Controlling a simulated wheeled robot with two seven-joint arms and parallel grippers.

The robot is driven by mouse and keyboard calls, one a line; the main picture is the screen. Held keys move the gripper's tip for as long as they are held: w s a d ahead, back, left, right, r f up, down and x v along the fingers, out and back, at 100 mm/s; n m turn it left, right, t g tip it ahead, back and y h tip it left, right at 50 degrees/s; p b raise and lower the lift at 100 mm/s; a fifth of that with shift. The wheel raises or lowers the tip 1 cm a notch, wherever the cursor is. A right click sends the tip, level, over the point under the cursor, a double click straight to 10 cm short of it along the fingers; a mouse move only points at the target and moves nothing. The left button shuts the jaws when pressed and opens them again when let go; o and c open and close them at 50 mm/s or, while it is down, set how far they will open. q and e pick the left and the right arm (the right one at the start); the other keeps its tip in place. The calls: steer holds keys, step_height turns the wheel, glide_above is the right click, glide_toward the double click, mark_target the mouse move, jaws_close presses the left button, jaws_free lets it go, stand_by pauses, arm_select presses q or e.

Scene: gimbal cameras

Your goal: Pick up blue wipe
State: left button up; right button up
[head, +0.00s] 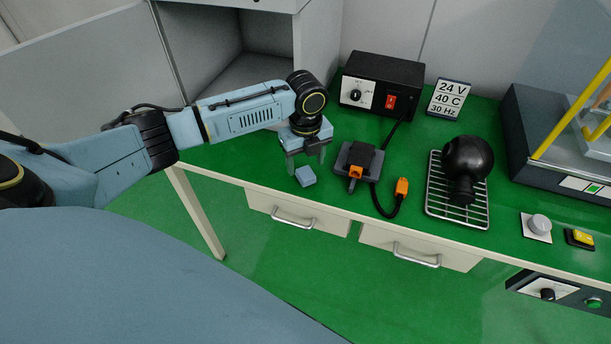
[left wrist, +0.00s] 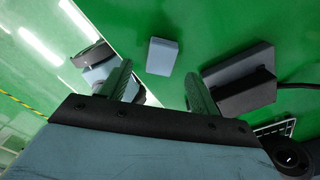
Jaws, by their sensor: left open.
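The blue wipe (head: 306,176) is a small grey-blue block lying on the green bench top near its front edge. In the left wrist view the wipe (left wrist: 162,56) lies beyond the fingertips, roughly between their lines. My left gripper (head: 306,163) is open and empty, pointing down above and just behind the wipe. Its two fingers (left wrist: 160,82) show apart in the left wrist view, and neither appears to touch the wipe. My right gripper is not in view.
A dark stand with an orange-tipped connector (head: 355,160) is close to the wipe's right. A loose orange plug (head: 402,187), a black power box (head: 380,82), a sign (head: 448,98) and a black round device on a wire rack (head: 437,205) are farther off.

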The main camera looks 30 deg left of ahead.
mark_target(306, 174)
arm_select(q)
step_height(306, 174, down, 4)
steer(key=shift+r, duration=0.1)
steer(key=c, duration=1.1)
